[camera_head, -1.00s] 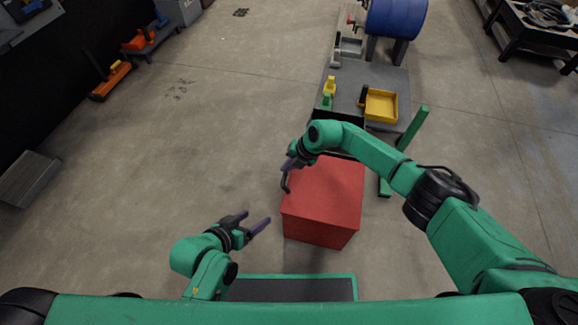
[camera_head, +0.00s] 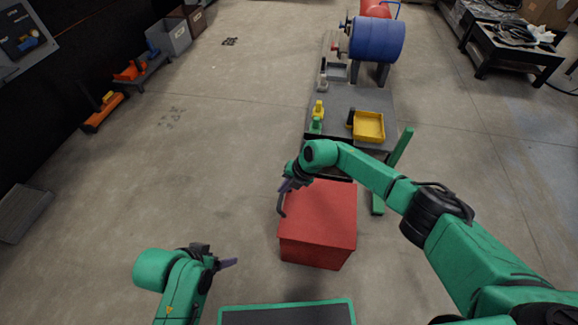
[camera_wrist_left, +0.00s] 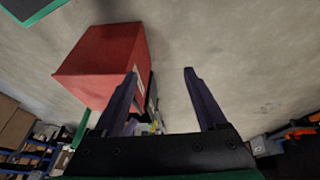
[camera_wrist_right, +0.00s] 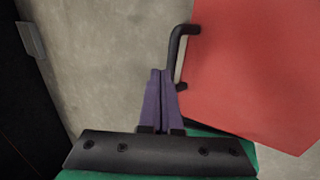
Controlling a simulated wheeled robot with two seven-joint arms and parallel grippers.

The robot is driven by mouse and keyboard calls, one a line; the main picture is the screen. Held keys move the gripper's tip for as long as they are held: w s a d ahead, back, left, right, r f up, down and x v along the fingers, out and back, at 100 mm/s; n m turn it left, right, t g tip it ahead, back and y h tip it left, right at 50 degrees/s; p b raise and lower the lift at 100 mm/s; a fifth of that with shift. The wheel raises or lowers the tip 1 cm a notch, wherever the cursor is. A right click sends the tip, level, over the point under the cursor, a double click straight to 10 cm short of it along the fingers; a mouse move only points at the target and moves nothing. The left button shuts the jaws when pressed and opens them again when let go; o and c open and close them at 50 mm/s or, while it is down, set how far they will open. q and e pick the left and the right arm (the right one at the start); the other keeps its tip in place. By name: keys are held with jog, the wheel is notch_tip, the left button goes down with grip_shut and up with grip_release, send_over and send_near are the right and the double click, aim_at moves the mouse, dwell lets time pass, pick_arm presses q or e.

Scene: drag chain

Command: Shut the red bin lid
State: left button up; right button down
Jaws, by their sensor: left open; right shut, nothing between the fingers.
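The red bin (camera_head: 318,222) stands on the floor in front of me, and its top looks flat with no gap visible. A black bar handle (camera_head: 281,204) sticks out at its left side. The bin also shows in the left wrist view (camera_wrist_left: 105,60) and the right wrist view (camera_wrist_right: 262,75). My right gripper (camera_head: 288,184) is shut and empty by the bin's far left corner. In the right wrist view its fingertips (camera_wrist_right: 161,72) are just left of the handle (camera_wrist_right: 177,50). My left gripper (camera_head: 228,263) is open and empty, left of the bin and apart from it.
A grey workbench (camera_head: 345,97) with a yellow tray (camera_head: 368,127) and a blue drum (camera_head: 376,40) stands beyond the bin. A green post (camera_head: 400,150) rises at the bench's near right. The floor left of the bin is clear.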

pick_arm(q)
jog(key=s+a+r+g+y+p, duration=0.2)
jog(key=s+a+r, duration=0.1)
jog(key=s+a, duration=0.15)
notch_tip(320, 180, down, 8)
jog(key=w+p, duration=0.2)
jog(key=shift+r+n, duration=0.2)
jog(key=shift+n, duration=0.2)
pick_arm(e)
notch_tip(320, 180, up, 11)
jog(key=d, duration=0.2)
jog(key=shift+s, duration=0.25)
pick_arm(q)
jog(key=shift+a, duration=0.1)
